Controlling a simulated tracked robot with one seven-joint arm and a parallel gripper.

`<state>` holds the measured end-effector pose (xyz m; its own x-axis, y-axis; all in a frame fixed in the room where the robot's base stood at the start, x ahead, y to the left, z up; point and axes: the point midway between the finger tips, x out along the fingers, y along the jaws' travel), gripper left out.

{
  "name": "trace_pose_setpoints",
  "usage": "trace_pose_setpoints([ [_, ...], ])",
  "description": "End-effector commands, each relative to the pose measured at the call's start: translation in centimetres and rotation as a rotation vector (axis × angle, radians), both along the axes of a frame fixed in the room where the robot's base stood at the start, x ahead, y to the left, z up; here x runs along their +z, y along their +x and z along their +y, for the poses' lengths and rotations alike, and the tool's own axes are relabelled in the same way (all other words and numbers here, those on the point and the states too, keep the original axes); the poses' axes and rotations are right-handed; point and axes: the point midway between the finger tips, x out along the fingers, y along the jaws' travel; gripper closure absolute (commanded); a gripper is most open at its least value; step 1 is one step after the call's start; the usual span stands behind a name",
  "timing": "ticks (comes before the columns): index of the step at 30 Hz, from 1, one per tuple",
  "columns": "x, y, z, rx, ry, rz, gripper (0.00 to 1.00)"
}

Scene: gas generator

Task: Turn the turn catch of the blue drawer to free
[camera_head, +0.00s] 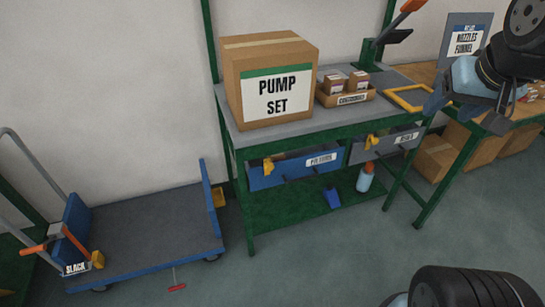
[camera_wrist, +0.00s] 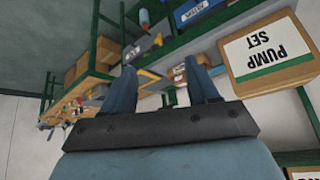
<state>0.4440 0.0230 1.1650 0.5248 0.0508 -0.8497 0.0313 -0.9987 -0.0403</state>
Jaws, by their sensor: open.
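The blue drawer (camera_head: 296,169) sits shut under the green workbench top, with a white label on its front. Its yellow turn catch (camera_head: 268,165) is at the drawer's left end; its exact angle is too small to tell. My gripper (camera_head: 466,113) is up at the right in the head view, above the bench's right end and far from the catch. In the wrist view my gripper (camera_wrist: 164,88) shows two spread fingers with nothing between them. That view is upside down and shows a labelled blue drawer front (camera_wrist: 197,12) at the top; I cannot make out its catch there.
A grey drawer (camera_head: 385,146) with its own yellow catch (camera_head: 372,142) is right of the blue one. A PUMP SET carton (camera_head: 270,75) stands on the bench above. A blue platform trolley (camera_head: 150,225) stands left. The floor in front is clear.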

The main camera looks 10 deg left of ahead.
Motion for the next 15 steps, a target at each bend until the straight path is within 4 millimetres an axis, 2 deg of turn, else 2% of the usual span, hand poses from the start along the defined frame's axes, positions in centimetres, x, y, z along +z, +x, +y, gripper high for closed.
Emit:
trace_pose_setpoints([
  [1, -0.7, 1.6, 0.7, 0.011, 0.012, -0.008, 0.41],
  [6, -2.6, 6.8, 3.3, 0.032, 0.055, -0.071, 0.41],
  [15, -7.1, 14.4, 8.5, 0.049, 0.123, -0.177, 0.41],
])
